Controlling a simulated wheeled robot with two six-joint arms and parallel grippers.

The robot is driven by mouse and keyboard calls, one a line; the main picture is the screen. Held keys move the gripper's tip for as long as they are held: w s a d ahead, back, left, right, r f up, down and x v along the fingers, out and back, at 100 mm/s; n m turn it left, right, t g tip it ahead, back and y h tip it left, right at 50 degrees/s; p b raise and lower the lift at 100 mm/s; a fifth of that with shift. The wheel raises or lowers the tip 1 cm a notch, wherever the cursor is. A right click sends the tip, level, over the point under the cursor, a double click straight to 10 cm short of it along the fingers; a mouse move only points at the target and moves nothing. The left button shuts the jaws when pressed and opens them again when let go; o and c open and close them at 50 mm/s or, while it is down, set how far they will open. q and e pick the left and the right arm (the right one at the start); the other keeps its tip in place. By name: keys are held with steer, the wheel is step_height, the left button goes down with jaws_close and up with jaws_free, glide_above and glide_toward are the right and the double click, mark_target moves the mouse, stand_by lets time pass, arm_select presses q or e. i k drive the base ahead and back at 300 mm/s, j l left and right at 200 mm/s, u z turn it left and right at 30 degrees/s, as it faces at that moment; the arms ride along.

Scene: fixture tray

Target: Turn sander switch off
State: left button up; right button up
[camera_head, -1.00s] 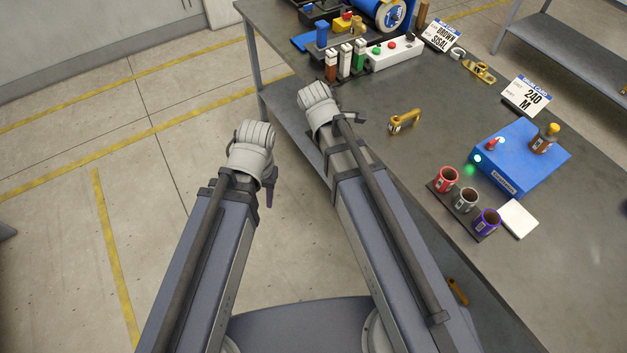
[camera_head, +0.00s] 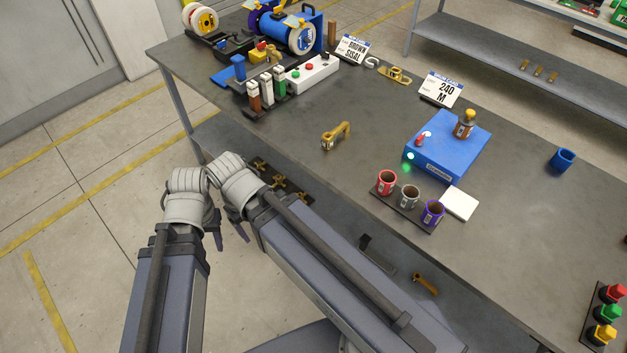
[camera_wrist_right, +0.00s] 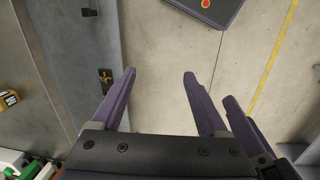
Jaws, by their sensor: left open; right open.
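A blue machine with wheels (camera_head: 300,36) stands at the back left of the bench in the head view. A white box (camera_head: 312,72) with a red and a green button lies in front of it. A blue box (camera_head: 446,146) carries a red switch (camera_head: 424,138) and a lit green lamp (camera_head: 409,156). I cannot tell which control is the sander switch. My left gripper (camera_head: 218,240) is off the bench's front edge, open and empty. My right gripper (camera_head: 242,231) is close beside it, also off the bench. The right wrist view shows the right fingers (camera_wrist_right: 158,88) apart with only floor between them.
Red, grey and purple cups (camera_head: 410,195) stand near the bench's front edge. A brass part (camera_head: 336,135) lies left of them, with bare bench around it. A lower shelf (camera_head: 270,150) runs under the bench.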

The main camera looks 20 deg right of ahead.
mark_target(418, 142)
steer(key=z, duration=1.9)
